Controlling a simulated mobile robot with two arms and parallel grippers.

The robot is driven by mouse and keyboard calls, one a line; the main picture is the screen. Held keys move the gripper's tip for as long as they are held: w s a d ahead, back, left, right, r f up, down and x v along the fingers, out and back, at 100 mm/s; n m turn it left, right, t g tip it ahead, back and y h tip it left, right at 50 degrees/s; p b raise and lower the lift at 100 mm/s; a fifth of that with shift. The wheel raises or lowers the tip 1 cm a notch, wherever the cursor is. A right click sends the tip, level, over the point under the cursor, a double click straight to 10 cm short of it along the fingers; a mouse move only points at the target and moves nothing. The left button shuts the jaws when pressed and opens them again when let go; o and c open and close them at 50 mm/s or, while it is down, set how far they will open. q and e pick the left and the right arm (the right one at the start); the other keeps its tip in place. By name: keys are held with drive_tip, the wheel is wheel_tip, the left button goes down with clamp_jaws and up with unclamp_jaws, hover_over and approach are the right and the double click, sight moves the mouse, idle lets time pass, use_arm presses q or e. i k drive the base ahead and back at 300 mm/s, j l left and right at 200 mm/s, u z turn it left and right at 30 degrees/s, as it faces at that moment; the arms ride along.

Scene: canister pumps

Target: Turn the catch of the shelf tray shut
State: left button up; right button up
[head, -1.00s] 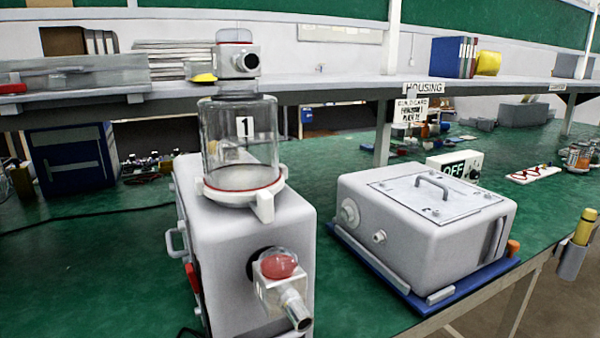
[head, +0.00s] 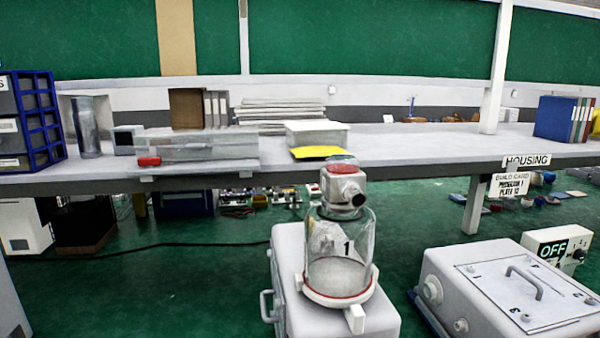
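The shelf tray (head: 205,147) is a low, grey, see-through box on the raised shelf, left of the middle in the head view. A small red piece (head: 149,161), which looks like its catch, sits at the tray's front left corner. It is too small to tell which way it is turned. Neither of my grippers shows in the head view.
The shelf (head: 430,150) also bears a blue drawer rack (head: 38,118), a metal cylinder (head: 91,128), a white box with a yellow cloth (head: 318,153) and binders. A pump with a glass canister (head: 340,255) stands below, with a grey housing (head: 500,285) to its right.

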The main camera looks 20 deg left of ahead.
sight(149, 162)
drive_tip(key=u, duration=1.35)
